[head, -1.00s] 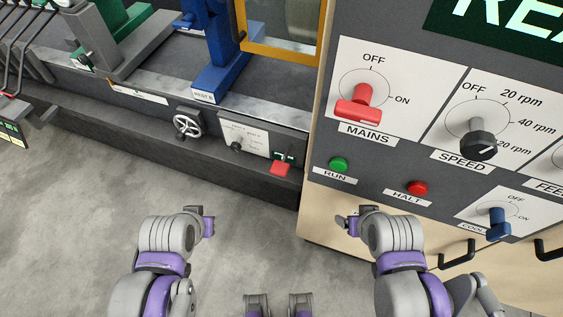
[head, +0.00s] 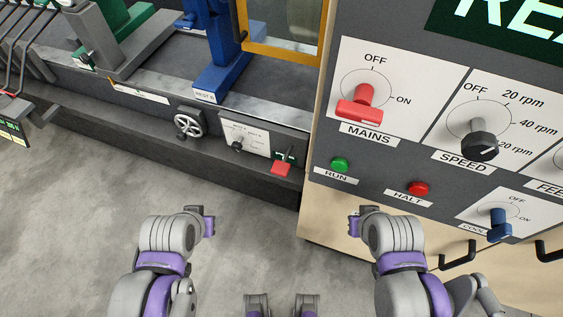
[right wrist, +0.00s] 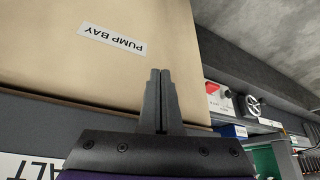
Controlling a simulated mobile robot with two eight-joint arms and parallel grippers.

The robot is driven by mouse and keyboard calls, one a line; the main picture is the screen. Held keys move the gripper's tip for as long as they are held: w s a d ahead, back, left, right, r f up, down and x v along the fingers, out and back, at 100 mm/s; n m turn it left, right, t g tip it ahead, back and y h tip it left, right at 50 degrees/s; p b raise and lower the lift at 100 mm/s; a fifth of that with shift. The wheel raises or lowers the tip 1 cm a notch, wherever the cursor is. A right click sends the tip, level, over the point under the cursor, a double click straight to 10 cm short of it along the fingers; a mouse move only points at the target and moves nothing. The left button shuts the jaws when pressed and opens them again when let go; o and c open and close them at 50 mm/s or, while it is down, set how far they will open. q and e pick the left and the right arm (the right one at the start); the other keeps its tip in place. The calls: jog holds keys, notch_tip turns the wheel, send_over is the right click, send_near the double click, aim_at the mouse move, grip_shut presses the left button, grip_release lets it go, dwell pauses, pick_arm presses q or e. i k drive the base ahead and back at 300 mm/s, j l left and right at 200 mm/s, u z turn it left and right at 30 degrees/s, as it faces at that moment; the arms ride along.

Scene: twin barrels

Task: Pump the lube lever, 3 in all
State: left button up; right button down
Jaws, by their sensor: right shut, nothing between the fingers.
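No label that reads lube is legible, so I cannot tell which part is the lube lever. A small red-ended lever (head: 281,168) with a green part sits low on the machine front, left of the control panel. My right gripper (right wrist: 160,75) is shut and empty, in front of a tan cabinet face; in the head view (head: 354,222) it is below the panel, apart from the levers. My left gripper (head: 209,224) is over the floor, left of the right one; its fingers are too small to tell open or shut.
The control panel (head: 378,80) with MAINS, SPEED, RUN and HALT controls fills the right side. A handwheel (head: 188,125) and a black knob (head: 238,144) are on the machine front. The tan cabinet (right wrist: 100,80) bears a PUMP BAY label. Grey floor (head: 80,220) is clear.

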aim_at(280, 168)
jog(key=j+z, duration=0.1)
jog(key=z, duration=0.5)
jog(key=j+z, duration=0.3)
jog(key=j, duration=0.25)
jog(key=j+z, duration=0.35)
jog(key=j, duration=0.55)
jog(key=k+j, duration=0.15)
jog(key=j, duration=0.3)
jog(key=j+z, duration=0.1)
jog(key=j, duration=0.3)
